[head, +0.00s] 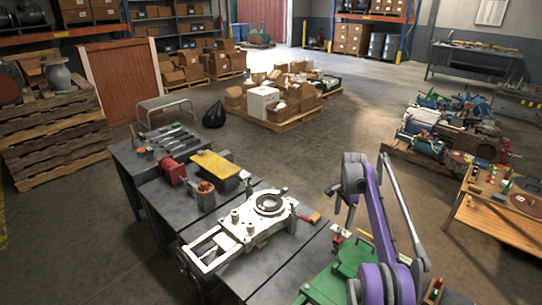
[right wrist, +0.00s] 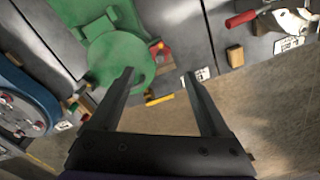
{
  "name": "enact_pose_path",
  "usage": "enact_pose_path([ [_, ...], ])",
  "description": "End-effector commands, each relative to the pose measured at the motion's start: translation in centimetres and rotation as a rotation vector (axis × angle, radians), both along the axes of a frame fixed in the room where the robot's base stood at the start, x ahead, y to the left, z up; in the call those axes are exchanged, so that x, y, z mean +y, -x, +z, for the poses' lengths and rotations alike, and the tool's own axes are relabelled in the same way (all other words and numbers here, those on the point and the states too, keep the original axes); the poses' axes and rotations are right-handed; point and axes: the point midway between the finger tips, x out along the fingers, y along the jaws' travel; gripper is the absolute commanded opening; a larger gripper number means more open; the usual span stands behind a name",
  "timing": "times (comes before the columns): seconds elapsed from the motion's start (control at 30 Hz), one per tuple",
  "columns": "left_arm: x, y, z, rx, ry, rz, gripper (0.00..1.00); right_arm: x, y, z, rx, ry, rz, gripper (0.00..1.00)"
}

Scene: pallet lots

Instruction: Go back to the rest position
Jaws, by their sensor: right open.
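My right arm, purple and grey, rises at the lower right of the head view. Its gripper (head: 342,208) hangs above the right end of the dark workbench (head: 290,262). In the right wrist view my right gripper (right wrist: 158,76) has its two dark fingers spread well apart, with nothing between them. Past the fingertips are a green machine part (right wrist: 122,55) and a strip of floor. In the head view this green part (head: 352,252) lies below the gripper, partly hidden by my arm. My left gripper does not show in either view.
A white machine casting (head: 240,232), a yellow-topped block (head: 214,165) and a red vise (head: 173,172) sit on the bench. A wooden table with parts (head: 500,228) stands at the right. Loaded pallets (head: 285,118) stand behind. Open floor (head: 325,145) lies between.

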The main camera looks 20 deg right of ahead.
Motion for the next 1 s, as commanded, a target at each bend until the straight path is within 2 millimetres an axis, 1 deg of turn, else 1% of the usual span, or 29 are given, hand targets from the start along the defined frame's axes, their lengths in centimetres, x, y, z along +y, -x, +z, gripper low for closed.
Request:
enact_pose_path([
  [0.07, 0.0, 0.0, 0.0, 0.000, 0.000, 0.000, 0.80, 0.1, 0.0, 0.1, -0.001, 0.000, 0.003, 0.80],
  [0.13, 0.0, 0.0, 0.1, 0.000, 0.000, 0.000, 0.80, 0.6, 0.0, 0.6, -0.005, 0.002, 0.020, 0.80],
  [0.23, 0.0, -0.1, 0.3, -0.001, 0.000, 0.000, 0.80, 2.2, 0.0, 2.3, -0.021, 0.011, 0.083, 0.80],
  [0.27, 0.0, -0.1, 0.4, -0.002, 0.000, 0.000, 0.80, 3.0, 0.1, 3.0, -0.028, 0.014, 0.112, 0.80],
  [0.37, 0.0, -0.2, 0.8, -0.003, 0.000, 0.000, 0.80, 6.1, 0.8, 5.6, -0.056, 0.031, 0.231, 0.80],
  [0.4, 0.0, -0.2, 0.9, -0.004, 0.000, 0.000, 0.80, 7.4, 1.2, 6.7, -0.070, 0.040, 0.285, 0.80],
  [0.47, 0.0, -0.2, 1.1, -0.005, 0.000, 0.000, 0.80, 9.4, 2.1, 8.1, -0.089, 0.052, 0.364, 0.80],
  [0.57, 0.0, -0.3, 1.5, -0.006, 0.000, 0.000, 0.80, 12.7, 4.2, 10.1, -0.121, 0.075, 0.496, 0.80],
  [0.6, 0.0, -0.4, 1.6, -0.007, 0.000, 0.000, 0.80, 14.0, 5.2, 10.8, -0.132, 0.084, 0.548, 0.80],
  [0.67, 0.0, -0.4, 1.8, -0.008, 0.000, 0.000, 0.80, 15.9, 6.8, 11.6, -0.151, 0.100, 0.626, 0.80],
  [0.73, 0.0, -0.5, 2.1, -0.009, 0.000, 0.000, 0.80, 18.0, 8.9, 12.4, -0.172, 0.119, 0.718, 0.80],
  [0.87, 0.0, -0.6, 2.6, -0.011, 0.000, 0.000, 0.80, 21.6, 13.4, 13.0, -0.211, 0.159, 0.886, 0.80],
  [0.9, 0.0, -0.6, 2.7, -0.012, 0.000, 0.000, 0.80, 22.6, 14.9, 13.0, -0.223, 0.172, 0.937, 0.80],
  [0.97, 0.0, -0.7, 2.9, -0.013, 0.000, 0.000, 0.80, 24.1, 17.2, 12.8, -0.241, 0.192, 1.015, 0.80],
  [1.0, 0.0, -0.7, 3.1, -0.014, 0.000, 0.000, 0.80, 24.9, 18.8, 12.6, -0.253, 0.205, 1.065, 0.80],
])
